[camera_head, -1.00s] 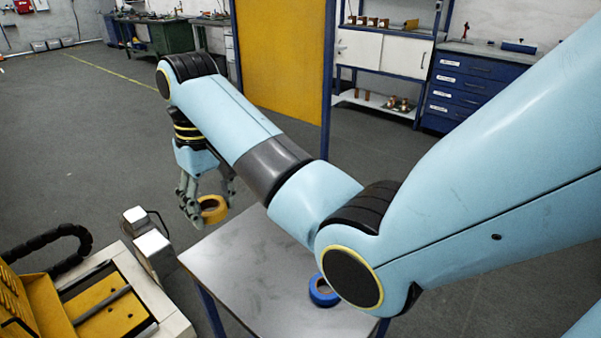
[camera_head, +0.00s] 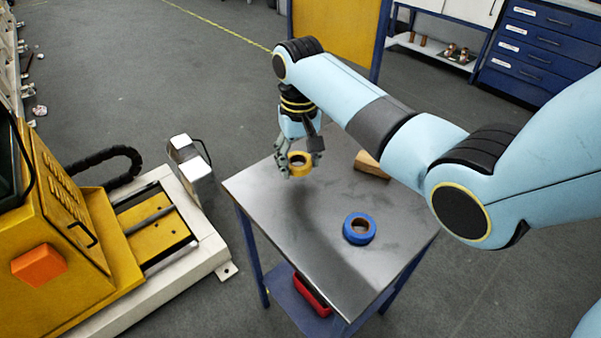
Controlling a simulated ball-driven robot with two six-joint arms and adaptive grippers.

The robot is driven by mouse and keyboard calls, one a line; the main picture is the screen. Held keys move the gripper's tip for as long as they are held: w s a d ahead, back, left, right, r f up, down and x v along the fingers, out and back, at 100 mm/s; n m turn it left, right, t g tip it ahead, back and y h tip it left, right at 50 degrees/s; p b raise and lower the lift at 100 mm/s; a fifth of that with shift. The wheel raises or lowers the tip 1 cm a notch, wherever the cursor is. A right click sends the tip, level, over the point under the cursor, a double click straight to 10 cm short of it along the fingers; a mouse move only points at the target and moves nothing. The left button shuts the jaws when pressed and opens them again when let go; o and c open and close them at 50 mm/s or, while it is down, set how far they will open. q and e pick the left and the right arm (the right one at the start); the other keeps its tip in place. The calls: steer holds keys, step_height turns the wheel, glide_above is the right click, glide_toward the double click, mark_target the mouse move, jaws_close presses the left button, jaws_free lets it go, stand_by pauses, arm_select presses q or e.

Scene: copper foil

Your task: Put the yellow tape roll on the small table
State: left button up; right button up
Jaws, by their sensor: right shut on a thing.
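The yellow tape roll (camera_head: 300,170) is held between the fingers of my right gripper (camera_head: 298,161). The gripper points down and is shut on the roll. The roll is over the left back part of the small table (camera_head: 290,235), a grey metal top on blue legs. It seems to hang a little above the top, with a dark shadow below it; the exact gap is hard to tell. My left gripper is not in view.
A blue tape roll (camera_head: 359,228) lies on the table, right of the middle. A red bin (camera_head: 312,295) is on the lower shelf. A yellow machine (camera_head: 85,225) stands at the left.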

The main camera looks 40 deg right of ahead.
mark_target(299, 183)
steer(key=shift+w+d+f, duration=0.1)
steer(key=shift+f, duration=0.15)
step_height(299, 183, down, 4)
steer(key=shift+r, duration=0.15)
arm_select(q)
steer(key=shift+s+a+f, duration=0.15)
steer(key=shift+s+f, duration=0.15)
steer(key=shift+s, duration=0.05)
arm_select(e)
steer(key=o, duration=1.1)
steer(key=shift+o, duration=0.2)
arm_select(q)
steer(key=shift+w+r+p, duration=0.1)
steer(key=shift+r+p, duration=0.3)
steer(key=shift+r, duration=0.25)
arm_select(e)
step_height(299, 183, up, 12)
